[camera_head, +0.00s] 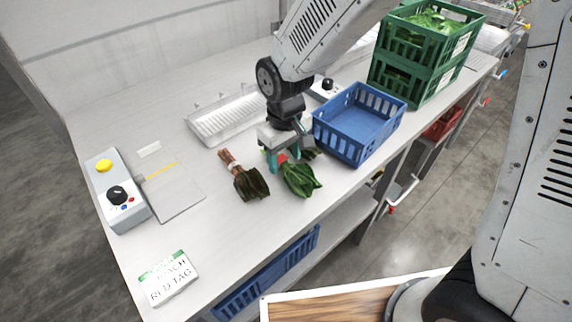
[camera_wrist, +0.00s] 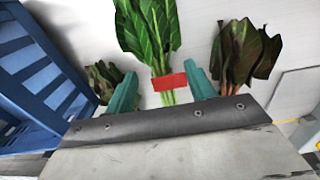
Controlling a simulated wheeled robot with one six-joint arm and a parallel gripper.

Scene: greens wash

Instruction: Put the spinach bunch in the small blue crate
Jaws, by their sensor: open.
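The spinach bunch (camera_head: 301,179), green leaves with a red band around pale stems, lies on the counter. It also shows in the wrist view (camera_wrist: 150,30), leaves pointing away from my gripper. My gripper (camera_head: 284,161) is open at its stem end. In the wrist view the teal fingers (camera_wrist: 163,84) stand on either side of the banded stems, with gaps on both sides. The small blue crate (camera_head: 335,141) stands on the counter just right of and behind my gripper. It shows at the left edge of the wrist view (camera_wrist: 38,72).
A dark-leaved bunch (camera_head: 250,183) with brownish stems lies left of the spinach. Another dark bunch (camera_wrist: 103,80) lies between my gripper and the blue crate. A white rack (camera_head: 224,117), stacked green crates (camera_head: 407,86), a control box (camera_head: 118,190) and a sign (camera_head: 168,277) are around.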

